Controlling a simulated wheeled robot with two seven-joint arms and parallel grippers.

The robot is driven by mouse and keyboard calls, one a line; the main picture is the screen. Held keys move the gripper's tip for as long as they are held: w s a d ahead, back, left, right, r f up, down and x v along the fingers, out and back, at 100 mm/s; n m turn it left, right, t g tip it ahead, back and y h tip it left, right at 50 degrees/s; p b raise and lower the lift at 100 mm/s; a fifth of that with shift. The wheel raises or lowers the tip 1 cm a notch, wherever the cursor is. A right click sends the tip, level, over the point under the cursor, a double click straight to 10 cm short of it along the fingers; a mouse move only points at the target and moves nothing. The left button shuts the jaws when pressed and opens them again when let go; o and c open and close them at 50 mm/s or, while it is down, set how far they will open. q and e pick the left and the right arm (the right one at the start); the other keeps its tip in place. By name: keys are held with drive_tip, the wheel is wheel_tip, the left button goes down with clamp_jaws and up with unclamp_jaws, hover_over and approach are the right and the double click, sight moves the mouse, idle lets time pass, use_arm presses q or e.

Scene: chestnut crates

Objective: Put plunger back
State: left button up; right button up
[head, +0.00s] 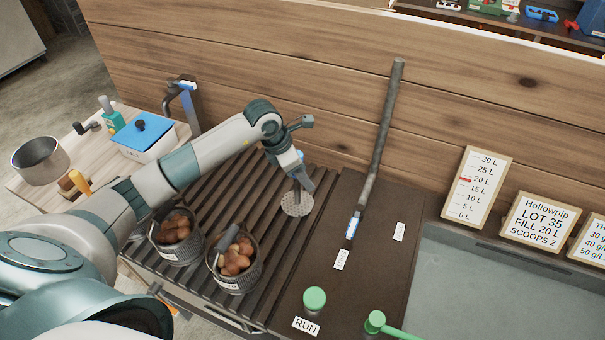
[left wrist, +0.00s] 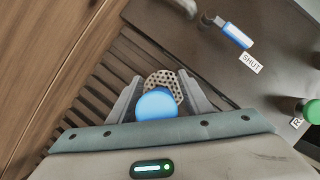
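The plunger has a blue ball knob and a pale perforated disc (head: 297,203). In the head view the disc is below my left gripper (head: 303,180), over the right part of the slatted rack. I cannot tell whether it touches the slats. In the left wrist view the blue knob (left wrist: 155,104) sits snugly between both fingers of my left gripper (left wrist: 160,78), with the disc (left wrist: 163,82) beyond it. The gripper looks shut on the plunger. The shaft is mostly hidden. My right gripper is not in view.
Two chestnut baskets (head: 250,283) stand on the slatted rack (head: 262,200). A wooden wall (head: 310,100) rises behind; a basin (head: 500,290) lies right.

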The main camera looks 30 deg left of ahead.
use_arm(q)
drive_tip(key=shift+r, duration=0.15)
drive_tip(key=shift+s+a+r, duration=0.1)
drive_tip(key=shift+a+r, duration=0.05)
drive_tip(key=shift+r, duration=0.25)
drive_tip(key=b+v, duration=0.3)
drive_tip(key=v, duration=0.8)
drive_tip(key=shift+s, duration=0.1)
idle(0.3)
